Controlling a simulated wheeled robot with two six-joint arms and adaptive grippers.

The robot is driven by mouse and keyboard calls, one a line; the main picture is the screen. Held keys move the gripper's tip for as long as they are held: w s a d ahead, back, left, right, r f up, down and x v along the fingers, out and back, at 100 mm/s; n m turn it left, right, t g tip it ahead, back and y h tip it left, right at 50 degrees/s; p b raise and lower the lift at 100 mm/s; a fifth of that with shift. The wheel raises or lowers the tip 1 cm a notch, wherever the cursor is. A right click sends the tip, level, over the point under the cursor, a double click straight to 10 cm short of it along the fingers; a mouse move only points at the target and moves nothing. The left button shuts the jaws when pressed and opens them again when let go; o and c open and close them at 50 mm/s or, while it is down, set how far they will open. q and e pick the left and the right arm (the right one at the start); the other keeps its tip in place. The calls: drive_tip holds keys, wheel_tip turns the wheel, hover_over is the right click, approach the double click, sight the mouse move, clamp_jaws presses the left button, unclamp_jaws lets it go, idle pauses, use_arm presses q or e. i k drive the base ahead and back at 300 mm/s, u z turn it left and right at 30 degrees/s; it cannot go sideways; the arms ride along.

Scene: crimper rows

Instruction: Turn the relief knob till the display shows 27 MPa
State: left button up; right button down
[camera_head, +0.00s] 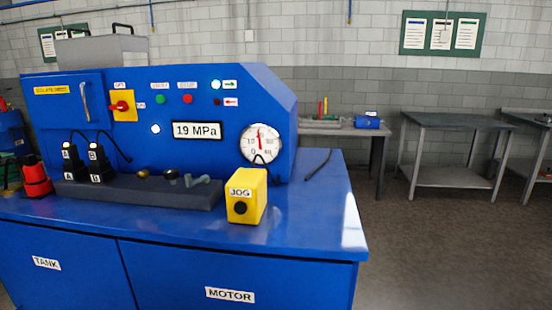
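The display (197,131) on the blue machine's upright panel reads 19 MPa. A round white gauge (261,144) with a red needle pointing nearly straight up is to its right. A dark block (140,194) lies on the blue top below the panel. On it are a small brass knob (143,173), a black knob (171,175) and a grey lever-like part (198,180). None of these has a readable label, so I cannot tell for certain which is the relief knob. Neither of my grippers shows in the head view.
A yellow JOG box (246,196) with a black button stands right of the block. Black units marked A and B (84,162) and a red-and-black object (36,178) stand left. A red switch (121,106) is on the panel. The blue top's right front (310,225) is clear.

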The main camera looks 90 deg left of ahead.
sight(171, 174)
drive_tip(key=k, duration=0.85)
drive_tip(key=u, duration=0.2)
